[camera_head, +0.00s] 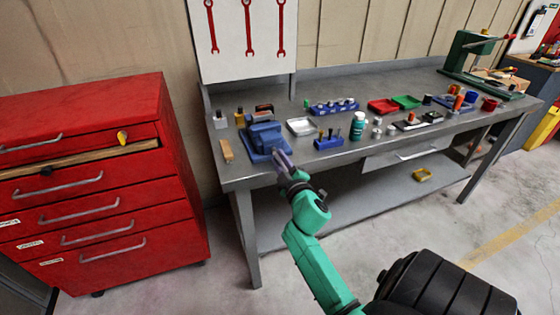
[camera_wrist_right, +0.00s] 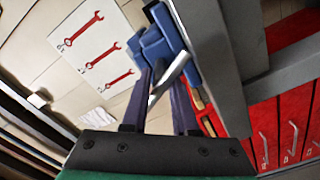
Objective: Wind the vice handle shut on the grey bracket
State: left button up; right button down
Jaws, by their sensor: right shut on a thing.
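The blue vice (camera_head: 263,137) sits at the front left of the grey workbench. It also shows in the right wrist view (camera_wrist_right: 155,45). The silver vice handle (camera_wrist_right: 172,75) crosses between the fingers of my right gripper (camera_wrist_right: 165,82), which is shut on it. In the head view my right gripper (camera_head: 281,158) reaches the vice's front right side, and its fingers hide most of the handle. I cannot make out the grey bracket or the gap between the vice jaws. My left gripper is out of view.
The workbench (camera_head: 240,174) holds a white tray (camera_head: 300,127), a green bottle (camera_head: 358,125), red and green trays (camera_head: 382,106) and several small parts right of the vice. A wooden block (camera_head: 226,150) lies left of it. A red drawer cabinet (camera_head: 100,180) stands at left.

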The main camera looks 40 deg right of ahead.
dwell(0.5)
jog(key=c, duration=0.9)
grip_release()
jog(key=shift+o, duration=0.7)
jog(key=shift+w+d+f, duration=0.1)
